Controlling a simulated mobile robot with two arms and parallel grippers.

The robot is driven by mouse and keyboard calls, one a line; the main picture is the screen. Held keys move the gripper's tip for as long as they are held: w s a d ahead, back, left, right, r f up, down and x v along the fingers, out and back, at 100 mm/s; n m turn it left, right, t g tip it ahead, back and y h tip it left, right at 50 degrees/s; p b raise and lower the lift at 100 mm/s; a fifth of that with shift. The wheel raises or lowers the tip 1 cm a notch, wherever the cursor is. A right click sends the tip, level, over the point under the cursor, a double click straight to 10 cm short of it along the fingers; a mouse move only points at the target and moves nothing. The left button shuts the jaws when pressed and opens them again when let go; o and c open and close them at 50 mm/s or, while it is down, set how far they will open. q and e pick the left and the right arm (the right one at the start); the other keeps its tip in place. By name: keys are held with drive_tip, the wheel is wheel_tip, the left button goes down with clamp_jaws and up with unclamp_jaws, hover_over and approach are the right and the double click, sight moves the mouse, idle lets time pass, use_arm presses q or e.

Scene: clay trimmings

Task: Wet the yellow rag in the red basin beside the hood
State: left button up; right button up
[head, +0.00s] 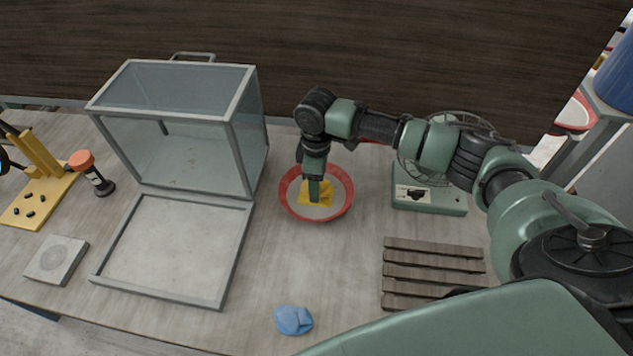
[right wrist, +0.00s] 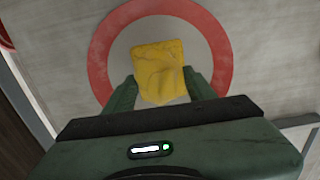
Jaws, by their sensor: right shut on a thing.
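The red basin (head: 287,205) stands on the table to the right of the glass hood (head: 180,150). Its red rim (right wrist: 222,45) circles a pale inside in the right wrist view. The yellow rag (head: 325,198) is within the basin's outline, and it shows crumpled between my fingers in the right wrist view (right wrist: 158,68). My right gripper (head: 315,196) points down over the basin and is shut on the rag. Whether the rag touches the basin's bottom, and whether there is water, I cannot tell. My left gripper is not in view.
The hood's front panel (head: 240,245) lies flat before it. A blue cloth (head: 293,320) lies at the front. A slatted wooden rack (head: 430,272) and a green-based fan (head: 430,200) stand to the right. A yellow stand (head: 40,195) and an orange-topped shaker (head: 90,170) are at the left.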

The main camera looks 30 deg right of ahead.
idle(0.5)
drive_tip(key=shift+f, duration=0.45)
idle(0.5)
drive_tip(key=shift+s+f+p, duration=0.1)
drive_tip(key=shift+f+p, duration=0.05)
drive_tip(key=shift+p, duration=0.2)
idle(1.9)
wheel_tip(320, 180, up, 7)
drive_tip(key=p, duration=0.8)
idle(0.4)
idle(0.3)
